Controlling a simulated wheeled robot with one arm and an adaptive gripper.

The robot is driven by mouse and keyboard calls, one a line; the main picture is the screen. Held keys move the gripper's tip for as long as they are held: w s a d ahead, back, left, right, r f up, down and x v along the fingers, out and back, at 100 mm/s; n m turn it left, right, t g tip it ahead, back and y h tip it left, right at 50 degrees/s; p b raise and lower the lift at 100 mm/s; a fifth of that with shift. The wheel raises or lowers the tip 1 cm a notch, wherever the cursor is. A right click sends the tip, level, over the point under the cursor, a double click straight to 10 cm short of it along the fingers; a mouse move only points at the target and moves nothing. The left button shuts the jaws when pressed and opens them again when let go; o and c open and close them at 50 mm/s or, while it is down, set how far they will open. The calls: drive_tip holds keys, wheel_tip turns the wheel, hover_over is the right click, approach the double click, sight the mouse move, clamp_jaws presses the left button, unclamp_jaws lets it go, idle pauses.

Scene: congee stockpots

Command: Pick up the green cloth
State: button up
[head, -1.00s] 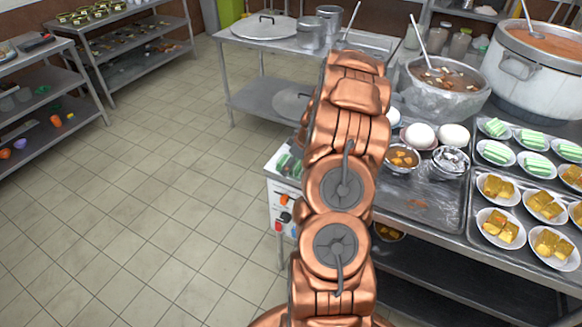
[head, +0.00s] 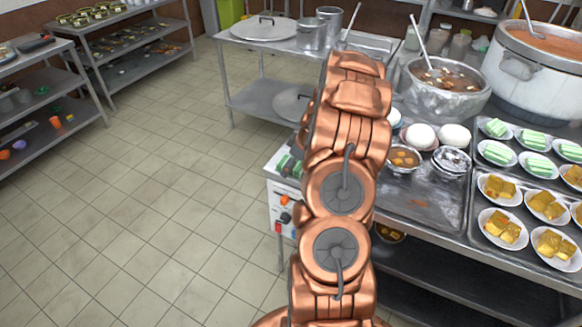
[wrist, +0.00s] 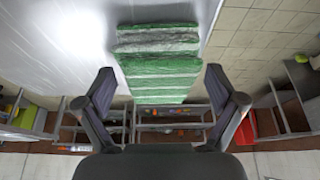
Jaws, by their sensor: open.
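The green cloth (wrist: 160,62) is a folded stack with green and whitish-grey stripes, lying on a shiny metal surface in the wrist view. In the head view a small part of the cloth (head: 289,166) shows at the left edge of the counter, left of my arm. My gripper (wrist: 159,76) is open, with one finger on each side of the cloth in the picture and nothing held. I cannot tell how far the fingertips are from the cloth. In the head view the gripper is hidden behind my arm.
The metal counter (head: 425,215) holds bowls of food (head: 403,158), plates of green and yellow pieces, a ladled pot (head: 445,88) and a large stockpot (head: 535,75). Control knobs (head: 285,217) sit on its front left. Tiled floor (head: 150,200) is clear to the left, with shelves beyond.

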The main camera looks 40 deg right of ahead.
drive_tip(key=shift+c, duration=0.4)
drive_tip(key=c, duration=1.1)
drive_tip(key=shift+r+p, duration=0.25)
drive_tip(key=shift+p, duration=0.15)
drive_tip(key=shift+c, duration=0.3)
drive_tip(key=shift+r+p, duration=0.2)
drive_tip(key=shift+p, duration=0.2)
wheel_tip(320, 180, up, 10)
drive_tip(key=b, duration=0.3)
drive_tip(key=shift+f, duration=0.2)
